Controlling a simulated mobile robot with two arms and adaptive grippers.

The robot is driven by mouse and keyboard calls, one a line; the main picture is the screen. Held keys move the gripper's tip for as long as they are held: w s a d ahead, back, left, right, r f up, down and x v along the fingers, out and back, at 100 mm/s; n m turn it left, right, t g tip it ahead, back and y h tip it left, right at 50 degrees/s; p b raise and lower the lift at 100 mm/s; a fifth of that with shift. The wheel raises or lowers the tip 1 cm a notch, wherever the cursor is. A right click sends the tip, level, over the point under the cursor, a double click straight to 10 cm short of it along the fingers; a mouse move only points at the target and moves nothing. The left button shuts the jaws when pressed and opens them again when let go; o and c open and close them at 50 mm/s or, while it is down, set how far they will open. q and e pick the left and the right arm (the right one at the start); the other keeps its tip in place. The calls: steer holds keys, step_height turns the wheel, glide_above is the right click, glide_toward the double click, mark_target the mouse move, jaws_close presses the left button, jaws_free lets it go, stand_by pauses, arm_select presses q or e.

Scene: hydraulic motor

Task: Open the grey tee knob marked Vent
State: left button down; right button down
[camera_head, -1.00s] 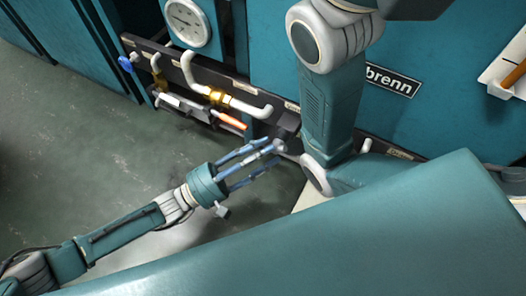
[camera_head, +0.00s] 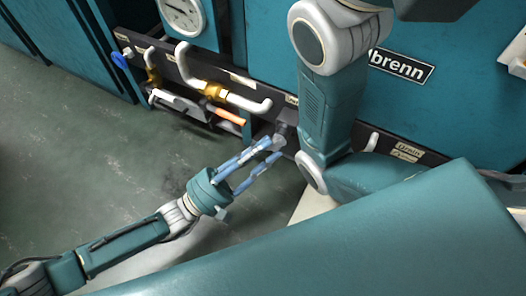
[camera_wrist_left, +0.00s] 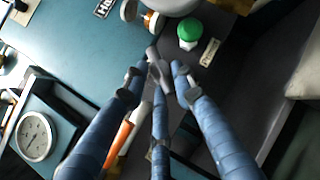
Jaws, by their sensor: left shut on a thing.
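The grey tee knob (camera_head: 281,137) sits on the front of the dark panel rail (camera_head: 190,65), left of my upright arm link. In the left wrist view its grey bar (camera_wrist_left: 153,56) shows between the fingertips. My left gripper (camera_head: 274,149) comes from the lower left and its blue fingers are shut on the knob. In the left wrist view the fingertips (camera_wrist_left: 160,78) close around it, hiding part of it. The label near the knob is too small to read. My right gripper is not in view.
Left of the knob are a white pipe (camera_head: 250,105) with a brass fitting (camera_head: 213,90), an orange handle (camera_head: 228,116) and a blue knob (camera_head: 118,60). A green knob (camera_wrist_left: 189,29) is close by. A gauge (camera_head: 182,16) is above. The floor left is clear.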

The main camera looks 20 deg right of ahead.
arm_select(q)
steer(key=shift+f, duration=0.6)
steer(key=c, duration=1.6)
jaws_free()
steer(key=shift+o, duration=0.2)
steer(key=shift+r, duration=0.15)
steer(key=v, duration=1.2)
steer(key=shift+r, duration=0.1)
